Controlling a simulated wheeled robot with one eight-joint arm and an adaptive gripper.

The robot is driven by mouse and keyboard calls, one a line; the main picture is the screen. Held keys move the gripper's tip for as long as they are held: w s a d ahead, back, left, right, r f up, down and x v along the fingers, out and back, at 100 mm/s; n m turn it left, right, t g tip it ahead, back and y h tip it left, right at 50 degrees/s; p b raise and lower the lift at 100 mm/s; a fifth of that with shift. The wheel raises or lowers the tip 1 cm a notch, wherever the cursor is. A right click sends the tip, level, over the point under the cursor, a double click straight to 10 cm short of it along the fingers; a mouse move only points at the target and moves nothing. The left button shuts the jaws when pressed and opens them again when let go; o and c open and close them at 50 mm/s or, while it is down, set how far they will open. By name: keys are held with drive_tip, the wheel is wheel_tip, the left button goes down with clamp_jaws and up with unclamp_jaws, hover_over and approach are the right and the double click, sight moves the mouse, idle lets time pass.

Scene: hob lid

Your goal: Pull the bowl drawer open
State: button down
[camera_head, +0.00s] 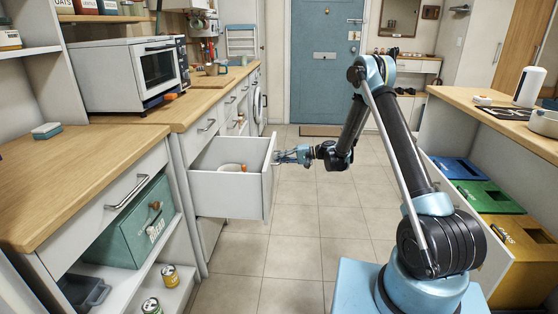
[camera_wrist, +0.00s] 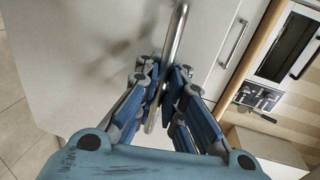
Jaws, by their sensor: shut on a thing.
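The bowl drawer (camera_head: 228,192) stands pulled out from the left counter, with its open top showing. A pale bowl (camera_head: 232,167) lies inside it, with a small orange-brown thing beside it. My gripper (camera_head: 279,157) is at the drawer's front face, on its right side in the head view. In the wrist view my gripper (camera_wrist: 162,88) has its blue fingers closed around the metal bar handle (camera_wrist: 177,38) of the white drawer front (camera_wrist: 80,60). The lower part of the handle shows between the fingers.
A counter with a microwave (camera_head: 125,75) runs along the left. Coloured bins (camera_head: 495,197) stand under the right counter. The tiled floor (camera_head: 320,220) between is clear.

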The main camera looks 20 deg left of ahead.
drive_tip(key=c, duration=1.7)
unclamp_jaws()
drive_tip(key=v, duration=1.2)
